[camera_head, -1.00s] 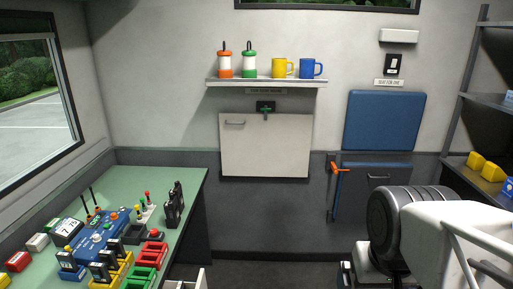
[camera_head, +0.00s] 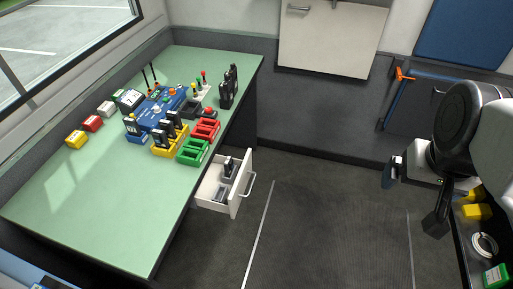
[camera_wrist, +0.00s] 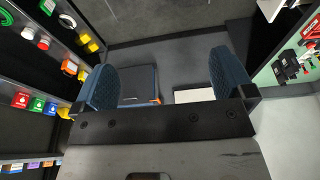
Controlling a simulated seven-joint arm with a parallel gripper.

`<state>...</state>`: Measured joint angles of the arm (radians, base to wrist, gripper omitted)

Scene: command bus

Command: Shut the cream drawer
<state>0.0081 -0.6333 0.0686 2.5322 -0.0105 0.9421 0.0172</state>
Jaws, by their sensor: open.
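The cream drawer (camera_head: 214,194) stands pulled out from under the right side of the green-topped desk in the head view. My gripper (camera_head: 413,205) is at the right of the head view, well apart from the drawer, over the floor. In the wrist view its two blue-padded fingers (camera_wrist: 166,85) are spread wide with nothing between them.
The green desk (camera_head: 75,225) holds radios, a blue console (camera_head: 160,107) and coloured trays. Open floor (camera_head: 315,220) lies between the drawer and my arm. A shelf with yellow items (camera_head: 476,211) is at the far right. A cream wall panel (camera_head: 330,40) is at the back.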

